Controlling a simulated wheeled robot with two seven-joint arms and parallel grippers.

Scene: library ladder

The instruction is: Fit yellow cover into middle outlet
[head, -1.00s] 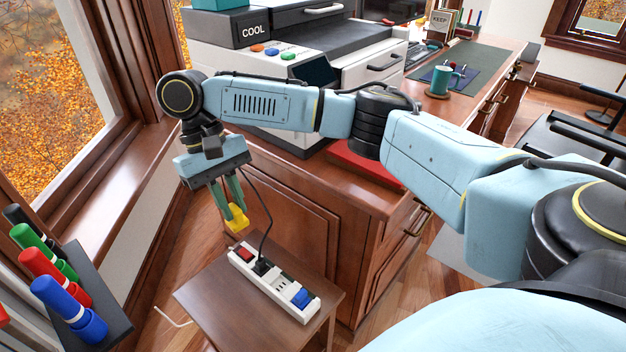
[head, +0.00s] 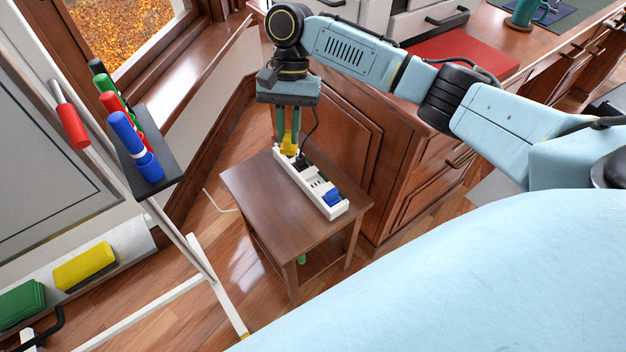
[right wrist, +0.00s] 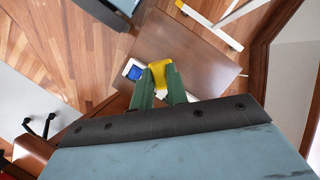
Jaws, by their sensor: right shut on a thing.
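The yellow cover (head: 289,147) is between the green fingers of my right gripper (head: 288,139), which is shut on it. It also shows in the right wrist view (right wrist: 161,74) at the fingertips. In the head view it overlaps the far end of the white power strip (head: 313,190); I cannot tell whether it touches. A black plug (head: 301,161) with a cord sits toward the strip's far half. Bare outlet slots show between the plug and a blue cover (head: 332,198) at the near end. The far-end outlet is hidden. My left gripper is not in view.
The strip lies on a small brown table (head: 260,200) beside a wooden cabinet (head: 335,130). A dark marker holder (head: 160,165) with several markers and a whiteboard (head: 45,180) stand at left. The table top left of the strip is clear.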

